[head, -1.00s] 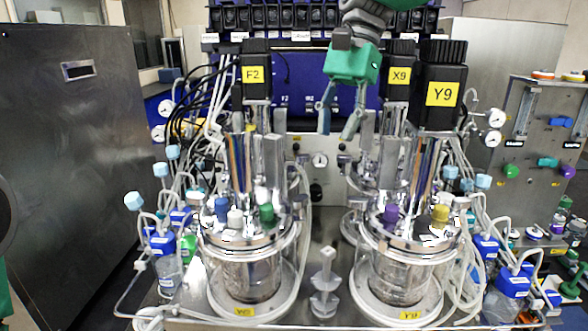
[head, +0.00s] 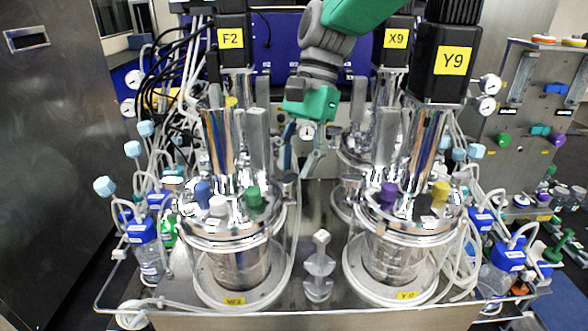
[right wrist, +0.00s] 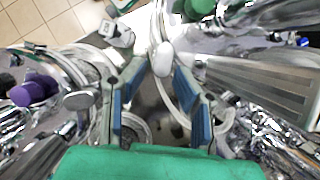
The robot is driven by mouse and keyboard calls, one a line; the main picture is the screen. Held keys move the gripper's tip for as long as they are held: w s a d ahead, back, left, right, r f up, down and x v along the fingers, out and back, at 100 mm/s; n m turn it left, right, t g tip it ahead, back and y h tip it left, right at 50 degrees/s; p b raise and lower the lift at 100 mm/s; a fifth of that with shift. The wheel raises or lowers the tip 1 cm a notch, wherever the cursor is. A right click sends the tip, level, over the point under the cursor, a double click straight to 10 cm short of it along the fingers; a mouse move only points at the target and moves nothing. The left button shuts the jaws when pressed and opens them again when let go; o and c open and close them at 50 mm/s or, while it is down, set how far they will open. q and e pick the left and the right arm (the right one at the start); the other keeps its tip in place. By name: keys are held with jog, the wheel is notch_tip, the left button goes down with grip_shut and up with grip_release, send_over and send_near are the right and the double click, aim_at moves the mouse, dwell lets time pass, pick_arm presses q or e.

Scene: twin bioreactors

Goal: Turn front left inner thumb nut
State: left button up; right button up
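The front left vessel (head: 240,262) is a glass bioreactor with a shiny metal lid carrying blue, white and green caps. A small grey knob (head: 289,179) at the lid's inner, right-hand side looks like the inner thumb nut. My right gripper (head: 301,172) hangs from above between the two front vessels, near this knob, fingers apart. In the right wrist view, the open fingers (right wrist: 158,78) frame a pale rounded knob (right wrist: 163,59), probably the same nut, near their tips. I see nothing gripped; contact cannot be told. My left gripper is not in view.
The front right vessel (head: 398,260) stands close by, with purple and yellow caps. A metal stand-like piece (head: 319,268) sits between the vessels. Tall metal posts and tubing crowd the space behind. A black motor labelled Y9 (head: 446,60) rises at the right.

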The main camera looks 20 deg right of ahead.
jog(key=shift+s+a+f, duration=0.5)
jog(key=shift+a+f, duration=0.05)
jog(key=shift+a, duration=0.05)
jog(key=shift+w+a+f, duration=0.2)
jog(key=shift+a, duration=0.3)
jog(key=shift+d, duration=0.25)
grip_shut()
jog(key=shift+s+d, duration=0.1)
jog(key=shift+d, duration=0.05)
jog(key=shift+r, duration=0.1)
jog(key=m+t, duration=0.1)
jog(key=m, duration=0.3)
jog(key=shift+r+m+t+y, duration=0.1)
jog(key=shift+m+t+y, duration=0.2)
jog(key=shift+t, duration=0.1)
jog(key=shift+m+t, duration=0.8)
jog(key=shift+m, duration=1.3)
